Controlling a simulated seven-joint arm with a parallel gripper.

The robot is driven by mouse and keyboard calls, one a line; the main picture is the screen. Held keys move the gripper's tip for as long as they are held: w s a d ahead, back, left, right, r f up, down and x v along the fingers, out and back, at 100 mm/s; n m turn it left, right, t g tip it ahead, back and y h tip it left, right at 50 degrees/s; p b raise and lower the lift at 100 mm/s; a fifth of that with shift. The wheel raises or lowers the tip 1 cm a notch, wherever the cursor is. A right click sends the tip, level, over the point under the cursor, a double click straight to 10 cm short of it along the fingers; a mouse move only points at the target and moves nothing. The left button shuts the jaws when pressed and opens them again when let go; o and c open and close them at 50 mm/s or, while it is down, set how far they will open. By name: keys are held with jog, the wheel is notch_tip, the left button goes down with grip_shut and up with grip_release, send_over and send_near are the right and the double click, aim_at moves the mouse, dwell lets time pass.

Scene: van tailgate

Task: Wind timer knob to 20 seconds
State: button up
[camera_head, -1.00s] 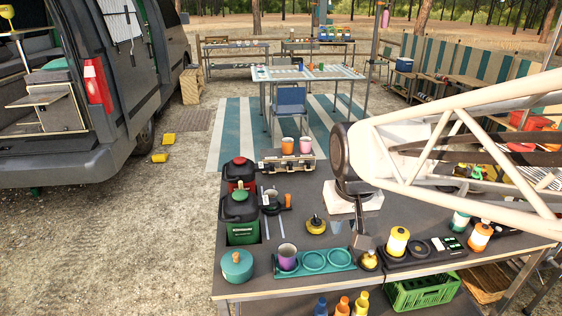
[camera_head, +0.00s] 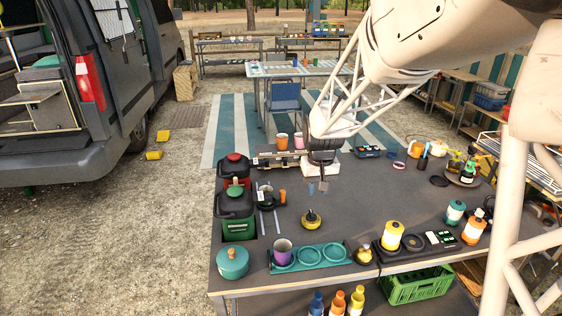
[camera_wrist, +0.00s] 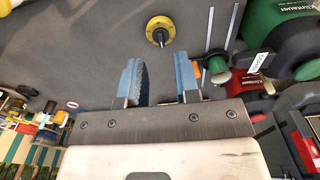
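A round yellow timer (camera_head: 311,217) with a dark knob on top sits on the grey table. It also shows near the top middle of the wrist view (camera_wrist: 160,30), where a bar-shaped black knob lies on its yellow ring. The scale markings are too small to read. My gripper (camera_head: 322,186) is above the table, behind and slightly right of the timer in the head view. In the wrist view its two blue-grey fingers (camera_wrist: 159,80) are apart with only table between them. The timer is beyond the fingertips, not touched.
A teal tray (camera_head: 338,250) with a purple mug (camera_head: 282,252) is in front of the timer. A small brass-coloured item (camera_head: 363,254) stands right of the tray. Green and red canisters (camera_head: 238,214) stand left. The table around the timer is clear.

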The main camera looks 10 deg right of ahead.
send_over(312, 213)
jog(key=shift+g, duration=0.3)
notch_tip(312, 213, down, 8)
jog(key=shift+w+r, duration=0.1)
jog(key=shift+r, duration=0.05)
jog(key=shift+f, duration=0.2)
jog(key=shift+f, duration=2.55)
jog(key=shift+f, duration=1.55)
jog(key=c, duration=0.4)
jog(key=shift+c, duration=0.2)
